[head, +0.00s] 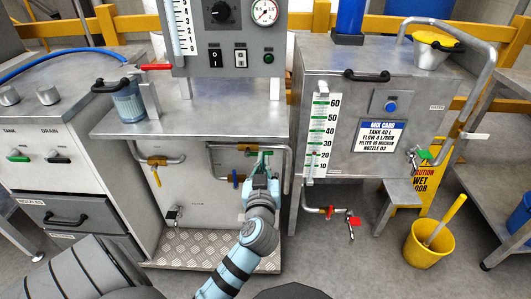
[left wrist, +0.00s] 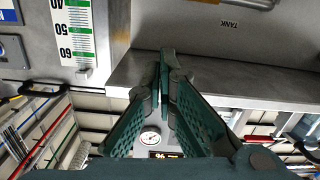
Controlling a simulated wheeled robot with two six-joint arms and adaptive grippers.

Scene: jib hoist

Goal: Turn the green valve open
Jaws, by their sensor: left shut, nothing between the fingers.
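A green valve handle (head: 425,154) sits on a tap at the lower right of the steel tank's front in the head view. My right gripper is not in view.
The steel tank (head: 330,80) has a level scale and a red-handled drain tap (head: 353,221) below. A pipe with yellow and blue handles (head: 235,178) runs beside my gripper. A yellow bucket (head: 428,243) and a wet-floor sign (head: 425,185) stand at the right.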

